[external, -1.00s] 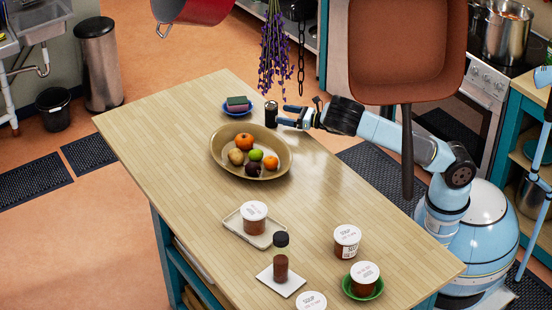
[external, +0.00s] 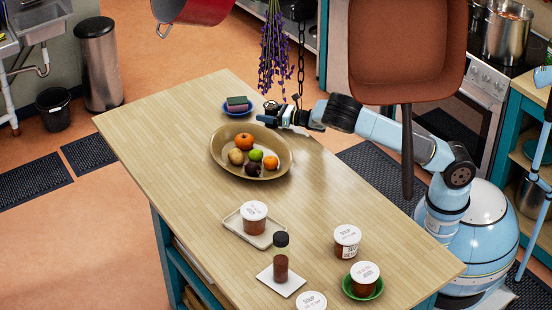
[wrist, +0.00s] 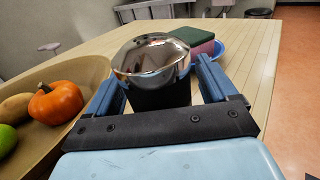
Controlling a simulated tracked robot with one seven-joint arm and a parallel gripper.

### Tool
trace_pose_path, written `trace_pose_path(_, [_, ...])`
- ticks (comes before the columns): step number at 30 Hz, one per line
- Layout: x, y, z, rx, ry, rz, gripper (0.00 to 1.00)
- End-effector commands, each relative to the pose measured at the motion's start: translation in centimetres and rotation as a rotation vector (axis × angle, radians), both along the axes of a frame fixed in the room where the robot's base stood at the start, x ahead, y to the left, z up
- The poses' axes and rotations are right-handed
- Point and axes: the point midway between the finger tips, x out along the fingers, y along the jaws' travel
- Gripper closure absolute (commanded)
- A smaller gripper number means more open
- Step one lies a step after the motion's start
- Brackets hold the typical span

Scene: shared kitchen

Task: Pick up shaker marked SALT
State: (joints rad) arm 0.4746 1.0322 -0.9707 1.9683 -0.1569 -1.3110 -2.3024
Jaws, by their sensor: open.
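A shaker (wrist: 152,62) with a rounded shiny metal cap and a dark body stands upright on the wooden table (external: 185,120). No marking can be read on it. My gripper (external: 268,113) is open and low over the table. In the wrist view its two blue fingers lie on either side of the shaker, with visible space beside it; contact cannot be made out. In the external view the shaker is mostly hidden by my gripper.
An oval bowl (external: 217,157) of fruit and vegetables is close on the near side of my gripper. A blue plate (external: 228,110) with a green and reddish sponge (external: 237,104) is just beyond. Lavender (external: 275,60) and a chain (external: 301,55) hang above. Several soup tubs stand towards the front.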

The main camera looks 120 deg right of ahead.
Motion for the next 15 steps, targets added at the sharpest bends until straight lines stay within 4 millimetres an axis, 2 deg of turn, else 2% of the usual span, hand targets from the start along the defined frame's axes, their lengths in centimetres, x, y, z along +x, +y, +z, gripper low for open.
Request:
trace_pose_path(2, [0.01, 0.02, 0.0, 0.0, 0.0, 0.0, 0.15])
trace_pose_path(15, [0.02, 0.04, 0.01, 0.0, 0.0, 0.001, 0.58])
